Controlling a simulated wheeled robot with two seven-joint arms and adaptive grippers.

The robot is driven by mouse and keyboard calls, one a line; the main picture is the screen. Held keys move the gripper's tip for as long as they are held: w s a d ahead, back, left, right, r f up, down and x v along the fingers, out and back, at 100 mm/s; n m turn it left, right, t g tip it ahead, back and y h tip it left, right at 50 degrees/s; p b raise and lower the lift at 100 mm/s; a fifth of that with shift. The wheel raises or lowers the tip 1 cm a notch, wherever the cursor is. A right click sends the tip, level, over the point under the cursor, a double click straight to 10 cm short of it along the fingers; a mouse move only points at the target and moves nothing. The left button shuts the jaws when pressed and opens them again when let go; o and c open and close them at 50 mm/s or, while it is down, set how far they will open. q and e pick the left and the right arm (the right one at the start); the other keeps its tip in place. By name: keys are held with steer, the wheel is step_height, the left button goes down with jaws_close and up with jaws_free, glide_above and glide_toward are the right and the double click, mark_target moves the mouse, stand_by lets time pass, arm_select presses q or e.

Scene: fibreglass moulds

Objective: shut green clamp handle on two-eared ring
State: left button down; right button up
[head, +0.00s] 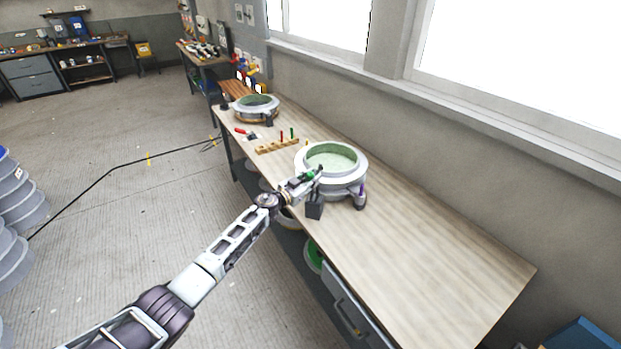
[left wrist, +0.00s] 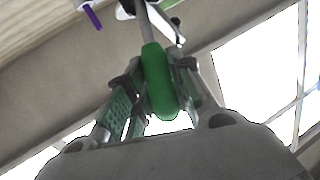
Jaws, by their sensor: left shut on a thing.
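The two-eared ring (head: 345,178) is a pale grey mould ring with a green inner face, lying on the wooden bench. The green clamp handle (left wrist: 158,82) sits between the fingers of my left gripper (left wrist: 152,100) in the left wrist view. The left gripper (head: 306,180) is shut on it at the ring's near left side in the head view. The handle's metal stem runs up out of the fingers in the wrist view. A purple handle (head: 362,188) stands at the ring's right side, and it also shows in the left wrist view (left wrist: 93,17). My right gripper is not in view.
The bench (head: 430,260) is bare to the right of the ring. A wooden rack (head: 277,146) with upright handles, a red-handled tool (head: 242,131) and a second ring (head: 256,104) lie farther back. A window wall runs behind. A dark block (head: 314,210) is at the bench's front edge.

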arm_select(q)
steer(key=shift+d+r, duration=0.1)
steer(key=shift+d, duration=0.1)
steer(key=c, duration=1.2)
jaws_free()
steer(key=shift+c, duration=0.2)
steer(key=shift+a, duration=0.2)
steer(key=shift+s+a, duration=0.5)
steer(key=v, duration=1)
steer(key=shift+s, duration=0.3)
steer(key=shift+r, duration=0.1)
